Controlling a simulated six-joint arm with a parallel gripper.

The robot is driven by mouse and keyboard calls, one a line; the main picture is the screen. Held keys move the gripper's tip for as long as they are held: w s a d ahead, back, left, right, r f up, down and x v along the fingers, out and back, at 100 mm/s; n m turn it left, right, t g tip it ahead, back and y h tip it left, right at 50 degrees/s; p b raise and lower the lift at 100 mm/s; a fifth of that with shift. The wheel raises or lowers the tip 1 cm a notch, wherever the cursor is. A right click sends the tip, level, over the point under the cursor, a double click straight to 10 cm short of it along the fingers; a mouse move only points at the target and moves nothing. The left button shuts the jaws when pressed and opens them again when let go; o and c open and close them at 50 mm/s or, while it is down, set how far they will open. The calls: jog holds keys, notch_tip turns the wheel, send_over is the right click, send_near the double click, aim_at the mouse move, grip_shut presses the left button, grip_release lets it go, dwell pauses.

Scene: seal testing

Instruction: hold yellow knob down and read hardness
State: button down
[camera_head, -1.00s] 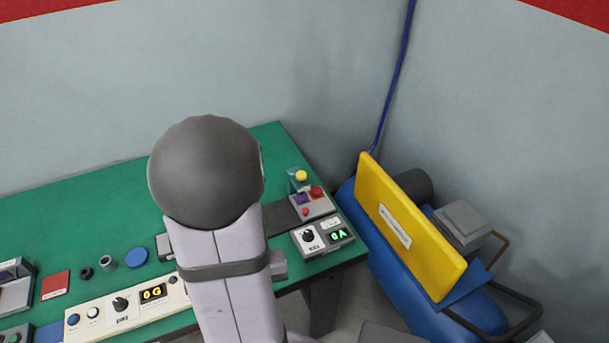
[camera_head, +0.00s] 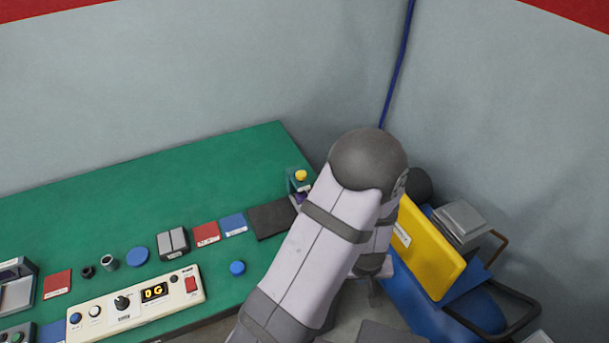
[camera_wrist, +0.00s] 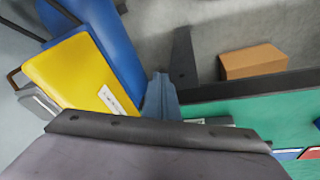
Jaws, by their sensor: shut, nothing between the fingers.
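The yellow knob (camera_head: 300,175) tops a small teal and grey tester at the right end of the green bench, just left of my arm. My arm hides most of the grey box beside it and the small unit with the green display. In the wrist view, my gripper (camera_wrist: 161,95) appears as a narrow grey pair of fingers, shut and empty. It points past the bench edge, apart from the yellow knob, which is not seen in that view. In the head view, my forearm hides the fingertips.
A cardboard box (camera_wrist: 252,61) lies on the floor. A white control panel (camera_head: 135,305) with an orange display sits on the green bench (camera_head: 150,190).

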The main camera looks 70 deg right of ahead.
aim_at(305, 175)
jog(key=w+d+r+n+t+h, duration=0.1)
jog(key=w+d+r, duration=0.1)
jog(key=d, duration=0.1)
jog(key=w+d+r+n+t+h, duration=0.1)
jog(key=w+d+r+h, duration=0.1)
jog(key=w+d, duration=0.1)
jog(key=w+d+r+n+t+h, duration=0.1)
jog(key=w+d+r+t+h, duration=0.1)
jog(key=w+d+r, duration=0.1)
jog(key=shift+d, duration=0.85)
jog(key=w+d+r+n+t+h, duration=0.1)
jog(key=w+r+t, duration=0.5)
jog(key=r, duration=0.6)
jog(key=w+n+h, duration=0.1)
jog(key=w, duration=0.1)
jog(key=shift+w+d+n+t+h, duration=0.3)
jog(key=shift+w+d+h, duration=0.05)
jog(key=shift+h, duration=0.05)
